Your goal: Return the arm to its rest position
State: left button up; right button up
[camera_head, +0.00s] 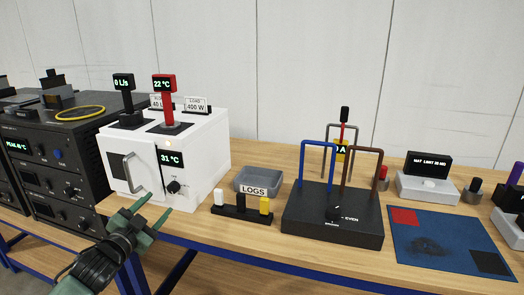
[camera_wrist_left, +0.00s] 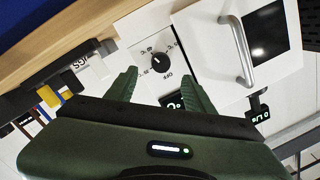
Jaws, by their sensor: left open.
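My left gripper (camera_head: 151,210) is green, open and empty. It is in front of the white box (camera_head: 210,152), low and near the table's front edge, apart from the box. In the left wrist view its two fingers (camera_wrist_left: 160,88) point toward the box's front, with the black dial (camera_wrist_left: 160,59) showing just beyond them. The box's dial also shows in the head view (camera_head: 174,187), below a display reading 31 °C. The box's door handle (camera_head: 127,172) is left of the dial. My right gripper is not in view.
Black instruments (camera_head: 62,160) stand at the left. A blue mat (camera_head: 440,240) lies farther right. Bare wood (camera_head: 225,235) lies along the front edge.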

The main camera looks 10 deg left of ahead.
pick_arm(q)
jog(key=s+d+f+n+g, duration=0.1)
jog(key=s+d+f+g, duration=0.2)
jog(key=s+d+f, duration=0.45)
jog(key=s+d+f+n+g, duration=0.2)
jog(key=s+d+f+g, duration=0.15)
jog(key=f, duration=0.65)
jog(key=s+d+f+n+g, duration=0.1)
jog(key=s+d+f+g, duration=0.2)
jog(key=s, duration=0.5)
jog(key=s+d+f+g, duration=0.15)
jog(key=s+d, duration=0.25)
jog(key=s, duration=0.4)
jog(key=s+d+f+n+g, duration=0.1)
jog(key=s+d+f+g, duration=0.2)
jog(key=s, duration=0.5)
notch_tip(320, 180, down, 26)
jog(key=s+d+g, duration=0.1)
jog(key=s, duration=0.1)
jog(key=s+a+f+g, duration=0.1)
jog(key=s+a+f, duration=0.2)
jog(key=s+f, duration=1.2)
jog(key=shift+s+g, duration=0.3)
jog(key=shift+s, duration=0.25)
